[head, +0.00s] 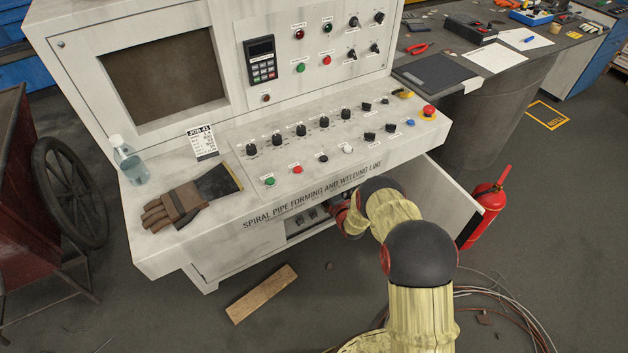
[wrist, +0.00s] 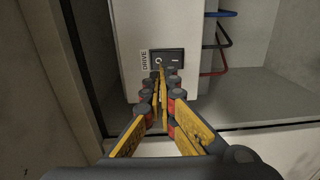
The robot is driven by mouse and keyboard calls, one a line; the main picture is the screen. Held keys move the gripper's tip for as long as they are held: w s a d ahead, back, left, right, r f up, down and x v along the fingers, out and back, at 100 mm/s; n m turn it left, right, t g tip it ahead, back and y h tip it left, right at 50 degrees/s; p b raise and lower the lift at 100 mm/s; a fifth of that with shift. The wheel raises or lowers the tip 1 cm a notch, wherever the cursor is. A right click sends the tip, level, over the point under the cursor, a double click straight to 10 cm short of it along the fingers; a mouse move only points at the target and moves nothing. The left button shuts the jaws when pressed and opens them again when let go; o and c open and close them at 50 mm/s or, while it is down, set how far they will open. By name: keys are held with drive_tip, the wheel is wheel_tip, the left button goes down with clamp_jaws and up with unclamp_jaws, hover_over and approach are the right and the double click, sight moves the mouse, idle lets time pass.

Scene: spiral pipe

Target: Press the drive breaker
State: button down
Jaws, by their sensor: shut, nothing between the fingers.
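The drive breaker (wrist: 167,60) is a black rocker switch marked O and I, beside the word DRIVE on a pale panel inside the open cabinet. It shows in the wrist view at upper middle. My gripper (wrist: 160,72) is shut and empty, with its fingertips right at the lower edge of the breaker. I cannot tell whether they touch it. In the head view my arm reaches into the cabinet under the console (head: 250,222), and my gripper's fingertips are hidden there.
The cabinet door (head: 466,198) stands open to the right of my arm, with a red fire extinguisher (head: 487,205) beside it. Coloured wires (wrist: 222,42) run right of the breaker panel. A wooden board (head: 262,293) and loose cables (head: 500,300) lie on the floor.

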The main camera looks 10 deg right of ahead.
drive_tip(key=p+v, duration=0.2)
drive_tip(key=v, duration=0.6)
drive_tip(key=shift+r+p, duration=0.35)
drive_tip(key=shift+s+d, duration=0.1)
drive_tip(key=shift+s, duration=0.05)
